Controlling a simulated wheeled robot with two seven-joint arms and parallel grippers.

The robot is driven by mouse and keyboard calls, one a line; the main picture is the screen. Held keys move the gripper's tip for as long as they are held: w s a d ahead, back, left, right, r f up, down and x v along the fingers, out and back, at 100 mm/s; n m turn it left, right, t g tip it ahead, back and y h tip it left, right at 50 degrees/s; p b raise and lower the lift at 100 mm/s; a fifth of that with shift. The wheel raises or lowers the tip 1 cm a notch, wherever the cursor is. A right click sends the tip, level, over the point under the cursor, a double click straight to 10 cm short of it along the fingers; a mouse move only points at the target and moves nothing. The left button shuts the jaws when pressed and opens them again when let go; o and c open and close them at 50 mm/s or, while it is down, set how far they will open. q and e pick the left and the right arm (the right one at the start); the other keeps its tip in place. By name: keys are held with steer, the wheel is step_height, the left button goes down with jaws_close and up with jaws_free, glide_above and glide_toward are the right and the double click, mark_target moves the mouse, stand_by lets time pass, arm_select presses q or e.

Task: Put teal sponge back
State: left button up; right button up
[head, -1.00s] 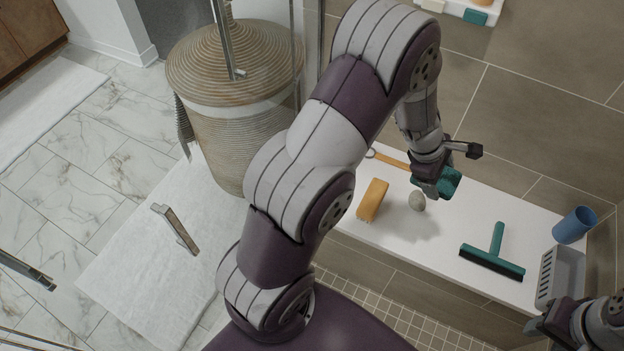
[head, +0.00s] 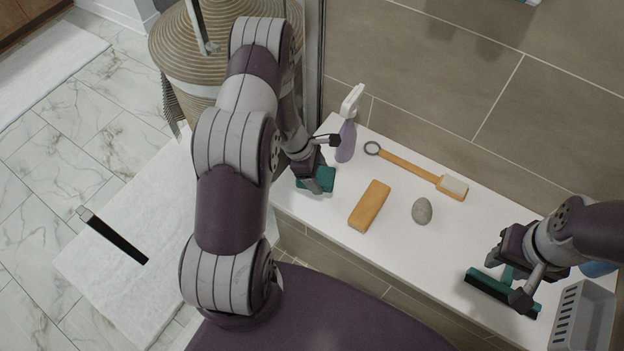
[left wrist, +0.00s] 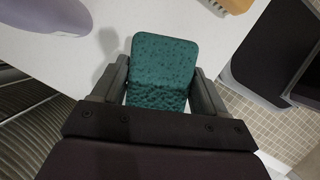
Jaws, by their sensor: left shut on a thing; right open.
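The teal sponge (head: 319,180) is in my left gripper (head: 318,178), over the left end of the white bench (head: 375,252). The left wrist view shows the teal sponge (left wrist: 164,62) between the two fingers of my left gripper (left wrist: 160,95), with the white surface behind it. I cannot tell whether its lower edge touches the bench. My right gripper (head: 520,285) is open at the right part of the bench, over the teal squeegee (head: 490,290) and partly hiding it.
On the bench are a purple spray bottle (head: 346,140), an orange-brown block-shaped brush (head: 369,205), a grey stone (head: 422,211), a long-handled wooden brush (head: 410,168) and a grey basket (head: 582,318). A wicker hamper (head: 170,55) stands at the left. The bench middle front is clear.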

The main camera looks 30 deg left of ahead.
arm_select(q)
steer(key=shift+w+a+f, duration=0.2)
steer(key=shift+a+f, duration=0.2)
steer(key=shift+a, duration=0.2)
steer(key=shift+a+f, duration=0.15)
steer(key=shift+f, duration=0.1)
step_height(320, 180, down, 4)
steer(key=shift+r+b, duration=0.1)
steer(key=shift+b, duration=0.65)
steer(key=shift+r, duration=0.1)
